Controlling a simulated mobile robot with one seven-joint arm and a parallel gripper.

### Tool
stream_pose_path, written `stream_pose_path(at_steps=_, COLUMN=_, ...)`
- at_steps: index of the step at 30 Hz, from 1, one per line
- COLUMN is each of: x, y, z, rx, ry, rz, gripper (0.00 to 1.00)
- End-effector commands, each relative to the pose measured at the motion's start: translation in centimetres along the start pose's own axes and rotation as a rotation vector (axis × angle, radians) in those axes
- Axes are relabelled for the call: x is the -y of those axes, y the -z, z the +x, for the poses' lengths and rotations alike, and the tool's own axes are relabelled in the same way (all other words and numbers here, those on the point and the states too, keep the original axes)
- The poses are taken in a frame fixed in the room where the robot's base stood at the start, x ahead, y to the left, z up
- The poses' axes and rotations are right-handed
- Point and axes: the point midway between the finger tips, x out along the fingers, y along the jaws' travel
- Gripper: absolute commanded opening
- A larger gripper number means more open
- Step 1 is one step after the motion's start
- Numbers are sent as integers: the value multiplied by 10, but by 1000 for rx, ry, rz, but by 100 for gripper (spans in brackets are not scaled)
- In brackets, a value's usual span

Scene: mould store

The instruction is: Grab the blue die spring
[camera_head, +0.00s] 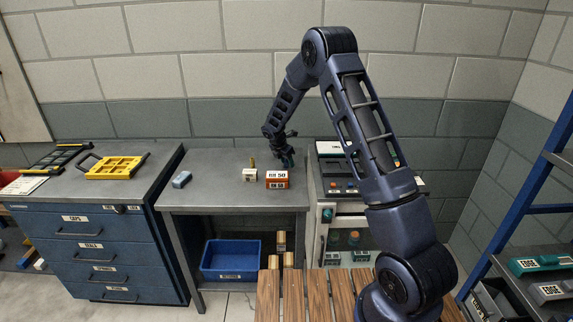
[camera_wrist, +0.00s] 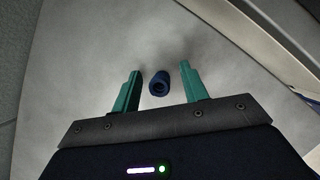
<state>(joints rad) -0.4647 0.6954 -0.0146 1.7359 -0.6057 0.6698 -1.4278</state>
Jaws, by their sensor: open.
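The blue die spring (camera_wrist: 159,84) shows in the wrist view as a small dark blue cylinder with a hollow end, on the grey bench top. My gripper (camera_wrist: 159,88) is open, with one green finger on each side of the spring and a gap to each. The spring looks closer to the left finger. In the head view my gripper (camera_head: 287,158) is over the right rear part of the middle bench (camera_head: 222,181). The spring cannot be made out there, and I cannot tell the height of the fingers above the bench.
An orange box (camera_head: 277,179) and a small cream block (camera_head: 249,175) stand on the bench near my gripper. A grey-blue object (camera_head: 181,179) lies further left. A cabinet (camera_head: 340,218) adjoins on the right. The bench front is clear.

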Motion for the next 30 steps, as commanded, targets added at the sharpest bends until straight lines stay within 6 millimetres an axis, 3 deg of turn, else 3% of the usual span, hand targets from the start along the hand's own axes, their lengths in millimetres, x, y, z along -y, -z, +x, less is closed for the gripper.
stream_pose_path(at_steps=2, x=0, y=0, z=0, rx=0, ry=0, rz=0, gripper=44)
stream_pose_path(at_steps=9, x=0, y=0, z=0, rx=0, ry=0, rz=0, gripper=0)
stream_pose_path(at_steps=20, x=0, y=-2, z=-4, rx=0, ry=-1, rz=0, gripper=0)
stream_pose_path(at_steps=26, x=0, y=-12, z=-29, rx=1, ry=-3, rz=2, gripper=0)
stream_pose_path(at_steps=30, x=0, y=-25, z=-60, rx=1, ry=-4, rz=3, gripper=0)
